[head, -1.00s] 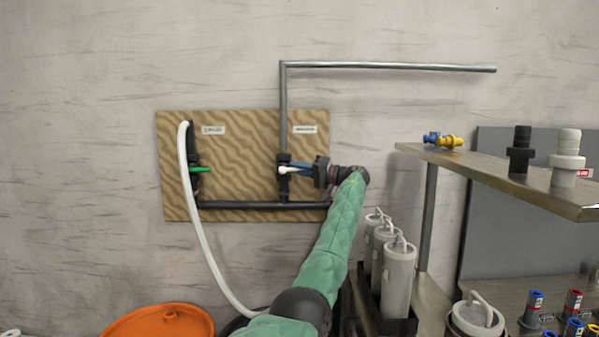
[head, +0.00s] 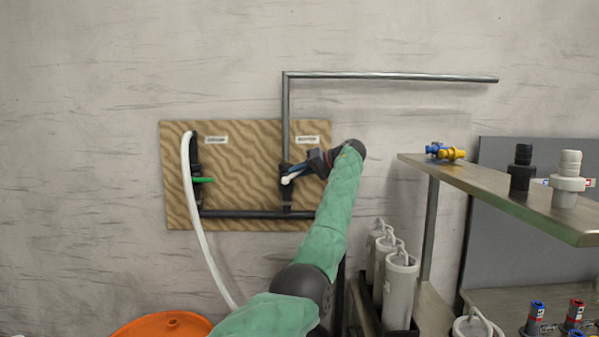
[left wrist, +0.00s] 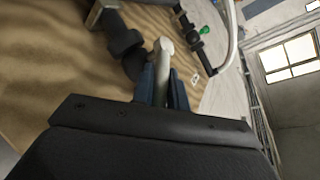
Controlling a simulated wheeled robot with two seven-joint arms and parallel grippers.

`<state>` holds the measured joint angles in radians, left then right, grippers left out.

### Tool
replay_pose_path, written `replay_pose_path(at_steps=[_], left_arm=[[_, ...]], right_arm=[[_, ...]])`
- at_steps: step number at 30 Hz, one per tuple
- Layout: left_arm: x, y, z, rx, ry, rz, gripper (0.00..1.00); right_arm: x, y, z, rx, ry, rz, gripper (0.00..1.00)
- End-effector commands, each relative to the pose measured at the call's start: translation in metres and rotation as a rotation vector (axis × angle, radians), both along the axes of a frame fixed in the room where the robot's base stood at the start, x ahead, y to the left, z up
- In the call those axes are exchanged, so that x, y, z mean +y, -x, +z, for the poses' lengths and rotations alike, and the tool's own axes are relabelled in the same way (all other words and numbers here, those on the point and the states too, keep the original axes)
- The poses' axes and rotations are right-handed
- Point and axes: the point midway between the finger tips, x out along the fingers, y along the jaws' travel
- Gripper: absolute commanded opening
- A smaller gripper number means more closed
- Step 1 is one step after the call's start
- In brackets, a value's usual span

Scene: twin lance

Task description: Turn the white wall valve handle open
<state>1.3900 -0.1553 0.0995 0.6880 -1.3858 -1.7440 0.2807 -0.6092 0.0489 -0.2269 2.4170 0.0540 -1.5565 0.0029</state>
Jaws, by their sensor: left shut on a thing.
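The white wall valve handle (head: 289,179) sits on a black valve on the vertical pipe, on the wooden wall board (head: 240,185). My left gripper (head: 297,174) reaches it from the right and is shut on it. In the head view the handle tilts, its gripped end up to the right. In the left wrist view the white handle (left wrist: 161,68) stands between the two blue fingers of my left gripper (left wrist: 160,85). The fingers hide part of the handle. My right gripper is in neither view.
A green-handled valve (head: 203,180) with a white hose (head: 196,225) is on the board's left. A metal shelf (head: 500,188) with fittings stands at right, grey canisters (head: 400,285) below it. An orange lid (head: 165,325) is at lower left.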

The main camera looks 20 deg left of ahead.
Motion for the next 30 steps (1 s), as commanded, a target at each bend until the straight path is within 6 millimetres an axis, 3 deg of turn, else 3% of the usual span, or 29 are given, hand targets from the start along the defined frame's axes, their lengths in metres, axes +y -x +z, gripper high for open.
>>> replay_pose_path(at_steps=[10, 11, 14, 23, 30], left_arm=[[0.0, 0.0, -0.001, -0.001, 0.004, 0.0, 0.0], [0.0, 0.0, -0.001, -0.001, 0.004, 0.0, 0.17], [0.0, 0.0, -0.001, -0.001, 0.004, 0.0, 0.37], [-0.001, 0.0, 0.0, -0.001, 0.002, 0.0, 0.37], [-0.025, 0.001, 0.008, -0.002, 0.002, -0.002, 0.37]], right_arm=[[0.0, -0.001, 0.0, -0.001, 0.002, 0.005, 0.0], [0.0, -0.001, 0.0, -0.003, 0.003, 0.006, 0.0], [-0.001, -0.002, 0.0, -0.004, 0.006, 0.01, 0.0], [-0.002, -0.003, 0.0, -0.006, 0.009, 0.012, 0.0], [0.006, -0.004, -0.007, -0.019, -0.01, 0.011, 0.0]])
